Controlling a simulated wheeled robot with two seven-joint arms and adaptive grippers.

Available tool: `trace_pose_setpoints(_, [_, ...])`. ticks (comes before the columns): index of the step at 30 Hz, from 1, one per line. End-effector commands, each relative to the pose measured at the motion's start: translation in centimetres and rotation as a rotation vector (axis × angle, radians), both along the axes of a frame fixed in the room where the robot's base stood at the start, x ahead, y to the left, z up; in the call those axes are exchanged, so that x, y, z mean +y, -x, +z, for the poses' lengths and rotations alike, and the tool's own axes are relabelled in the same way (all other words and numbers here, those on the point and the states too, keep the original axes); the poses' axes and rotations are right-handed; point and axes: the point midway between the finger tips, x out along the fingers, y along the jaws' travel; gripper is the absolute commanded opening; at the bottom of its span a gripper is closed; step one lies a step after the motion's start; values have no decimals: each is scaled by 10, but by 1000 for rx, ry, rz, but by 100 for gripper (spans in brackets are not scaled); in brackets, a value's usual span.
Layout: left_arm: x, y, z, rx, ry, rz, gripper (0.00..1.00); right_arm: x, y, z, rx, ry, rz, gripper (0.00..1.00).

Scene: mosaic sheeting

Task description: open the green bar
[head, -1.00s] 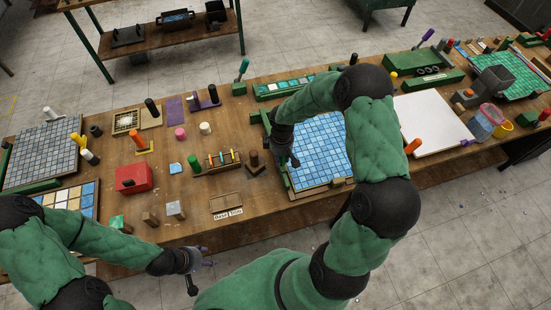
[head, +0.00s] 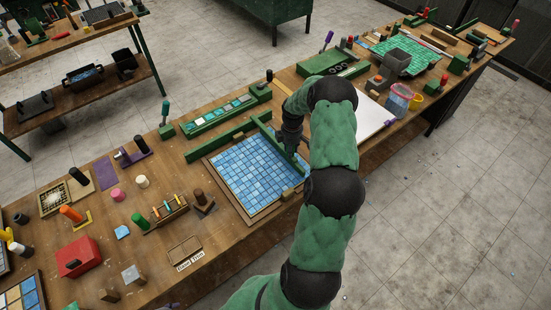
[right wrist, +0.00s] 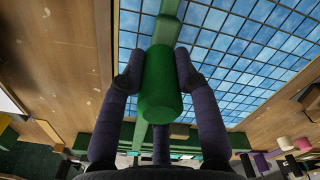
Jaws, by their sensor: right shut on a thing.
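The green bar (head: 266,132) lies across the right part of the blue mosaic sheet (head: 245,170), running from the back rail toward the front right. In the right wrist view, the bar (right wrist: 170,10) runs over the blue tiles, behind a thick green cylindrical handle (right wrist: 160,90). My right gripper (right wrist: 159,68) has a dark finger on each side of that handle and is shut on it. In the head view, my right gripper (head: 291,140) is beside the bar, partly hidden by my arm. My left gripper is out of view.
A green rail (head: 225,137) runs along the sheet's back edge. A green tray of tiles (head: 215,115) stands behind it. A white board (head: 365,115) lies to the right. A peg rack (head: 165,212) and red box (head: 78,257) stand on the left.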

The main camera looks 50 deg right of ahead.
Motion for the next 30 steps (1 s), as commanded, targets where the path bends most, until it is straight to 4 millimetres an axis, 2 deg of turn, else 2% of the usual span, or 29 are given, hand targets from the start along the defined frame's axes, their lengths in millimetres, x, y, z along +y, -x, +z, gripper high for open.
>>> trace_pose_setpoints(1, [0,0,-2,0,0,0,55,-8,2,-1,-1,1,-4,0])
trace_pose_setpoints(6, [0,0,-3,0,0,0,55,-23,6,-1,1,1,-1,0])
trace_pose_setpoints(20, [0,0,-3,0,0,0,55,-28,7,0,1,-1,0,0])
trace_pose_setpoints(21, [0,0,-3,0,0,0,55,-28,7,0,1,-1,0,40])
trace_pose_setpoints(23, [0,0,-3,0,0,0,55,-28,6,0,1,-1,0,56])
trace_pose_setpoints(30, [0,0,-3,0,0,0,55,-28,6,0,0,0,0,56])
